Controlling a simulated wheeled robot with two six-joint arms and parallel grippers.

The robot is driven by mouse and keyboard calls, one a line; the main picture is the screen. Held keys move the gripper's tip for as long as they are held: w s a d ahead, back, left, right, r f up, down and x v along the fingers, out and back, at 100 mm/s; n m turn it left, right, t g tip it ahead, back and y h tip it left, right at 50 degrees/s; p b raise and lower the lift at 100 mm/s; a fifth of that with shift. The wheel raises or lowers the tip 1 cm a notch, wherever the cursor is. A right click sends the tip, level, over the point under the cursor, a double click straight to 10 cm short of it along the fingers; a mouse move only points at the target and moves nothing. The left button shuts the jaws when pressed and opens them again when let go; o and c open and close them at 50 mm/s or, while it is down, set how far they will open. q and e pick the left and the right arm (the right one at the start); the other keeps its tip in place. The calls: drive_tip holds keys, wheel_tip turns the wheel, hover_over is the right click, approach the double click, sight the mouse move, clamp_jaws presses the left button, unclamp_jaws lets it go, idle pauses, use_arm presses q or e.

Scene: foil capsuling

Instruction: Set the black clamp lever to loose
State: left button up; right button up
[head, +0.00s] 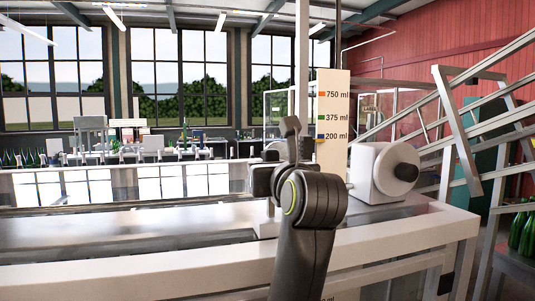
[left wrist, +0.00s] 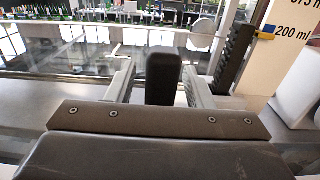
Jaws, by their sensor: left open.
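The black clamp lever (left wrist: 163,76) shows in the left wrist view as a dark upright block with a rounded top. It stands between the two pale fingers of my left gripper (left wrist: 160,88), with a visible gap on each side. The gripper is open and not closed on it. In the head view my left gripper (head: 291,138) is in front of the scale board's lower left edge, and the arm and gripper hide most of the clamp area. I cannot make out the lever clearly there. My right gripper is in neither view.
A white scale board (head: 332,120) marked 750, 375 and 200 ml stands behind the arm. A white housing with a grey disc (head: 398,172) is to its right. A black toothed bar (left wrist: 232,58) stands right of the fingers. The bench top (head: 130,262) is clear at left.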

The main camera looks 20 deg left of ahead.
use_arm(q)
drive_tip(key=shift+w+a, duration=0.3)
drive_tip(key=shift+w, duration=0.25)
clamp_jaws()
